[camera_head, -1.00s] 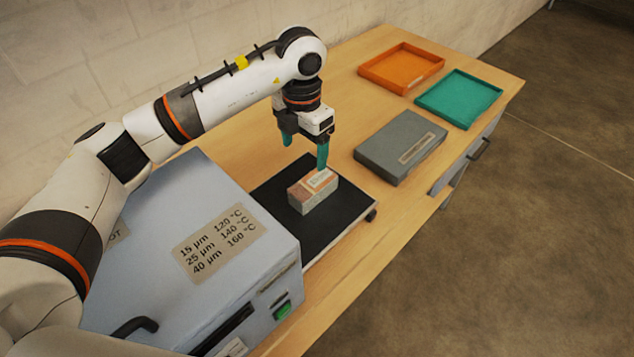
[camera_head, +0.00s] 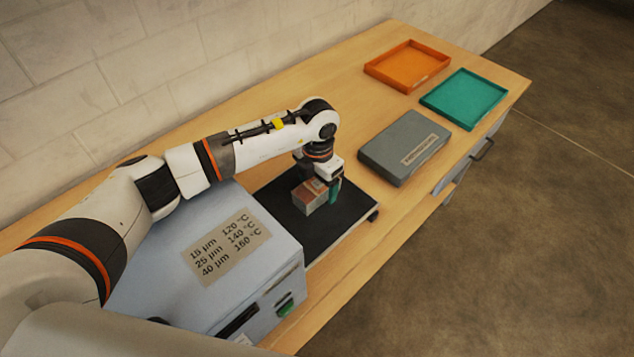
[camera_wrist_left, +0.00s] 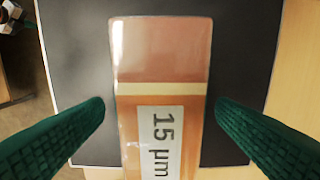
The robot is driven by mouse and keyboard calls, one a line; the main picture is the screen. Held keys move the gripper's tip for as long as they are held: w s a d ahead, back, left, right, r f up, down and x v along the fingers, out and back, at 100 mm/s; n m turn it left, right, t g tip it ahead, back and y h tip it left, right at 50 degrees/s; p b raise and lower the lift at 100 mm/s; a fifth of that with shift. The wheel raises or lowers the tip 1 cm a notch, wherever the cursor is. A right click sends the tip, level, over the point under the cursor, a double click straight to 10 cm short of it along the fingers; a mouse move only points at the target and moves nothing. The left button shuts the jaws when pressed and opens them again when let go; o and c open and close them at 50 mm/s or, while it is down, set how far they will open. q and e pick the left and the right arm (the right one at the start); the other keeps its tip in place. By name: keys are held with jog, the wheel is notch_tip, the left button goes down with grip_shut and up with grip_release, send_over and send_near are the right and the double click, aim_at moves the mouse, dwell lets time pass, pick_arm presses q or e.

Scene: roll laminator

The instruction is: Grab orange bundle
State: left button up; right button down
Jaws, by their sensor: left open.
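The orange bundle (camera_head: 310,195) is a small block with an orange-brown top and paler sides. It rests on the black platform (camera_head: 346,216) beside the laminator. In the left wrist view the bundle (camera_wrist_left: 163,52) shows a pale band and a white label reading "15 µm". My left gripper (camera_head: 323,189) is lowered around the bundle. Its green fingers are open, one on each side of the bundle (camera_wrist_left: 160,115), with a gap to it on both sides. In the head view the arm and gripper hide part of the bundle. My right gripper is not in view.
The blue-grey laminator (camera_head: 178,285) with a temperature label stands left of the platform. A grey box (camera_head: 385,152), an orange tray (camera_head: 372,75) and a teal tray (camera_head: 432,104) lie farther along the wooden table (camera_head: 290,106). Bare tabletop lies behind the platform.

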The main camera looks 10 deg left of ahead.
pick_arm(q)
jog(key=shift+f, duration=0.85)
jog(key=shift+c, duration=0.3)
jog(key=c, duration=1.1)
